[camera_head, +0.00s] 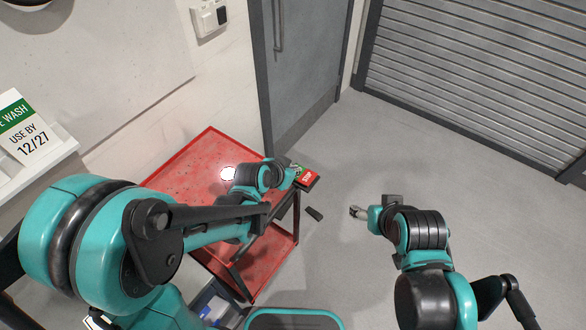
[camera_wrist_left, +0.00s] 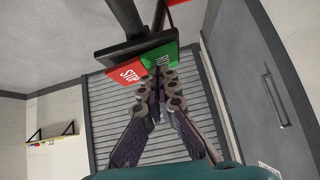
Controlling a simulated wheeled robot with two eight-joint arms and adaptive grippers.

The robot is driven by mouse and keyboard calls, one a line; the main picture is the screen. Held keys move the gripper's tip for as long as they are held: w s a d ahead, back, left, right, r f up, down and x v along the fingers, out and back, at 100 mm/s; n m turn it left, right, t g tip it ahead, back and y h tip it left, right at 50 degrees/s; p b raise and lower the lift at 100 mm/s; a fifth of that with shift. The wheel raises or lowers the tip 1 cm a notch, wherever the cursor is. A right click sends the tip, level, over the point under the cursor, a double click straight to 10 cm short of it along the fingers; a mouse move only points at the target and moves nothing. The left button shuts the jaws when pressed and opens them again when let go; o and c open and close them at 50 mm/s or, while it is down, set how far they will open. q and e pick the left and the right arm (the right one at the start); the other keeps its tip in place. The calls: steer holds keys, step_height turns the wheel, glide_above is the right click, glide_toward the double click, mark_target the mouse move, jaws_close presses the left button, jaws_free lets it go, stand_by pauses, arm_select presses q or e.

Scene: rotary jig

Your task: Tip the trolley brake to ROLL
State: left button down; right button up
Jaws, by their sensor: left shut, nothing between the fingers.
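The red trolley (camera_head: 215,145) stands against the wall in the head view. Its brake is a rocker plate at the trolley's right corner, with a red STOP half (camera_head: 307,178) and a green half (camera_head: 297,168). In the left wrist view the red half (camera_wrist_left: 126,73) and green half (camera_wrist_left: 152,62) sit side by side on a dark plate. My left gripper (camera_wrist_left: 159,84) is shut and empty, its fingertips at the green half and covering part of its lettering. I cannot tell whether they touch. My right gripper (camera_head: 356,212) is over open floor, away from the trolley; its fingers are too small to read.
A grey door (camera_head: 300,70) stands behind the trolley, and a roller shutter (camera_head: 480,80) is at the back right. A small dark object (camera_head: 314,214) shows beside the trolley's right side. A white sign (camera_head: 28,128) is at the left. The floor at right is clear.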

arm_select(q)
steer(key=shift+s+d+r, duration=0.2)
steer(key=shift+s+d, duration=0.05)
steer(key=shift+d, duration=0.1)
steer(key=v, duration=1.2)
steer(key=shift+a, duration=0.1)
stand_by(0.5)
steer(key=s+a+f+n+y+b, duration=0.2)
steer(key=s+a+n, duration=0.1)
steer(key=s+a, duration=0.2)
steer(key=s+a+f+n+y+b, duration=0.2)
steer(key=s+a+n, duration=0.2)
steer(key=a, duration=0.4)
steer(key=shift+s+g, duration=0.4)
steer(key=shift+s, duration=0.1)
